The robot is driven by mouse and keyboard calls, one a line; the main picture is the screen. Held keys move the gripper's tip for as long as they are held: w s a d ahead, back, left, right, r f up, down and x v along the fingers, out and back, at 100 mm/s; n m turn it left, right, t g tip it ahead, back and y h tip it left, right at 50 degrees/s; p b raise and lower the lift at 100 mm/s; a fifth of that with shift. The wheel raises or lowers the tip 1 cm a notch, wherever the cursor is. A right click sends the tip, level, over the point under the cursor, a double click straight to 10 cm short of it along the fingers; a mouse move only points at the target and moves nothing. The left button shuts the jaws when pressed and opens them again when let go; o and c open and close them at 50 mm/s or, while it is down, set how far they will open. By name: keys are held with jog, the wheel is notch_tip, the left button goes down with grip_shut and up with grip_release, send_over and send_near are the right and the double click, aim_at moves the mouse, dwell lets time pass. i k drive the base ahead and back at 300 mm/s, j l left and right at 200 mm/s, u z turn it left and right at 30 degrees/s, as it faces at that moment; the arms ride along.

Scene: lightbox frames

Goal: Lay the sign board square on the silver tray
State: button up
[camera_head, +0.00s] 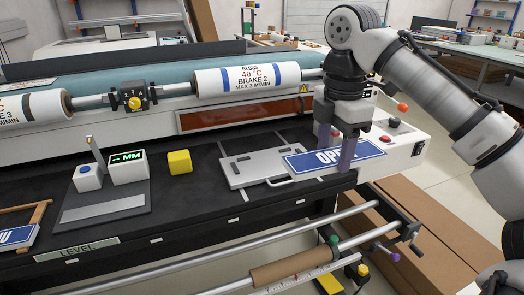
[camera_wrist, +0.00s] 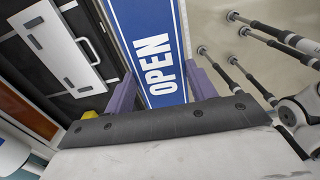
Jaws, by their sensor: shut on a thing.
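The sign board (camera_head: 304,160) is a blue rectangle with a white border and white lettering reading OPEN. My gripper (camera_head: 336,152) is shut on it, with one finger at each long edge. In the wrist view the board (camera_wrist: 148,20) runs away from my gripper (camera_wrist: 163,90) between the purple fingers. The silver tray (camera_head: 240,162) lies on the black bench, left of the gripper. It is a flat plate with dark slots and a handle. In the head view the board covers the tray's right part. In the wrist view the tray (camera_wrist: 58,45) is beside the board, apart from it.
A yellow block (camera_head: 180,162) and a small display (camera_head: 128,167) stand left of the tray. A roller machine (camera_head: 240,82) runs behind. The bench's front edge is close to the board, with metal rails (camera_head: 240,246) below. Another blue sign (camera_head: 17,237) lies far left.

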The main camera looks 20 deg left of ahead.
aim_at(270, 162)
jog(key=i+j, duration=0.85)
